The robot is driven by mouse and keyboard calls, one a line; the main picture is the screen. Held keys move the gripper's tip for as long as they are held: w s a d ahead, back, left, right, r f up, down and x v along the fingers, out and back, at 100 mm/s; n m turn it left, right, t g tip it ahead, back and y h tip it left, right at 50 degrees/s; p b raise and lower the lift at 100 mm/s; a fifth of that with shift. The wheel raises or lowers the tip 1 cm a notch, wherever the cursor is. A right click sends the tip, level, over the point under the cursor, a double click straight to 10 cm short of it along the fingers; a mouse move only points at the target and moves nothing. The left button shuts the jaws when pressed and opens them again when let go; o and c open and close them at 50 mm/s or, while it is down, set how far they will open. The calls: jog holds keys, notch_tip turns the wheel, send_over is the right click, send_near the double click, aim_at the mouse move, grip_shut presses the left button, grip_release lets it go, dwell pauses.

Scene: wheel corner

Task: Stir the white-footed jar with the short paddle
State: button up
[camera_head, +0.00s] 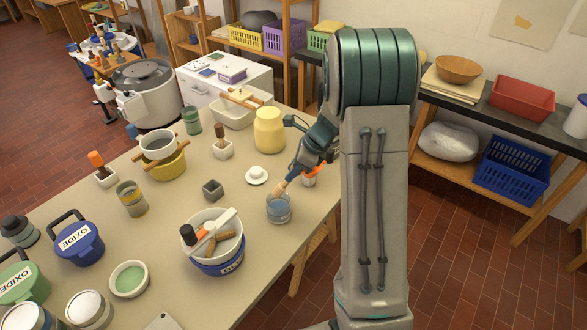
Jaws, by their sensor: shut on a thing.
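A small clear jar (279,212) with blue-grey contents stands near the table's right edge, in front of my arm. The picture is too small to show clearly whether its foot is white. My gripper (291,176) is above the jar at its upper right, shut on a short wooden paddle (281,187). The paddle leans, its lower end reaching down into the jar's mouth. Its tip is hidden in the contents. My arm hides part of the table edge behind the gripper.
A white bowl of tools (213,231) on a blue tub is lower left. A yellow jar (269,131) stands behind. Bare table lies between.

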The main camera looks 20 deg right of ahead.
jog(key=shift+r+p, duration=1.95)
jog(key=shift+r, duration=0.4)
jog(key=shift+f, duration=0.15)
